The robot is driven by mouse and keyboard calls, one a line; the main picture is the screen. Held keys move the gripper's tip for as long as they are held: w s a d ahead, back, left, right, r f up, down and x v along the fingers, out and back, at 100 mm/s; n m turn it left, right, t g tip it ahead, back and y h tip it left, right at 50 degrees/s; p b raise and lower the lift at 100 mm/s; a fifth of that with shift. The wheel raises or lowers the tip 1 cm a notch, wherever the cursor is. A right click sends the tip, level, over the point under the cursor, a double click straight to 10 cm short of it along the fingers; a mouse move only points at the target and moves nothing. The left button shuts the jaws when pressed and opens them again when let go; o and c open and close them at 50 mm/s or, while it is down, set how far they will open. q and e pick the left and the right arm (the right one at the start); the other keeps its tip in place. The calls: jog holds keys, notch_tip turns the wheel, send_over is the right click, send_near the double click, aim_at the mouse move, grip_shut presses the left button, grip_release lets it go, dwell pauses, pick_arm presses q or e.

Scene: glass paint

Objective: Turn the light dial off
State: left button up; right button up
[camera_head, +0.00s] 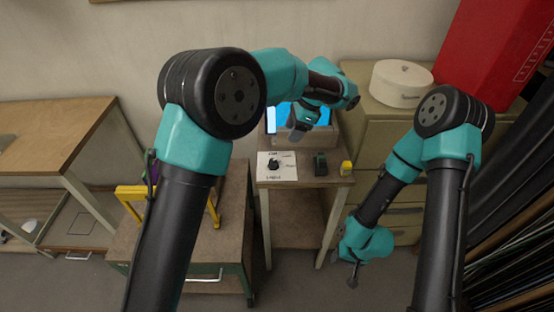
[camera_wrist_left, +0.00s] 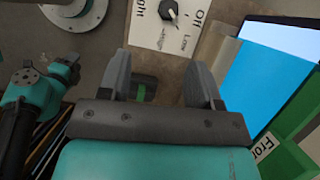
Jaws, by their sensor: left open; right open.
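The light dial is a dark knob (camera_head: 274,162) on a white labelled panel (camera_head: 290,174) on the small wooden table. In the left wrist view the knob (camera_wrist_left: 170,10) is at the top edge, on the panel (camera_wrist_left: 150,36), with "Off" and "Low" printed beside it. I cannot tell its exact setting. My left gripper (camera_head: 297,132) is open and empty, above the table just behind the panel. In the left wrist view its fingers (camera_wrist_left: 162,75) are apart and not touching the knob. My right gripper (camera_head: 352,275) hangs low at the right, away from the dial.
A lit blue box (camera_head: 292,113) stands behind the panel. A dark green-marked block (camera_head: 320,164) and a yellow block (camera_head: 346,168) are right of the panel. A yellow frame (camera_head: 130,204) is on the lower table at left. A drawer cabinet (camera_head: 408,183) stands at right.

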aim_at(273, 160)
pick_arm(q)
jog(key=shift+w+d+r+m+t, duration=0.15)
jog(key=shift+w+d+r, duration=0.1)
jog(key=shift+r, duration=0.3)
jog(key=shift+w+d+r+m+t, duration=0.15)
jog(key=shift+w+r, duration=0.1)
jog(key=shift+r, duration=0.3)
jog(key=shift+a+f, duration=0.1)
jog(key=x, duration=1.7)
jog(key=shift+f, duration=0.2)
jog(key=c, duration=0.9)
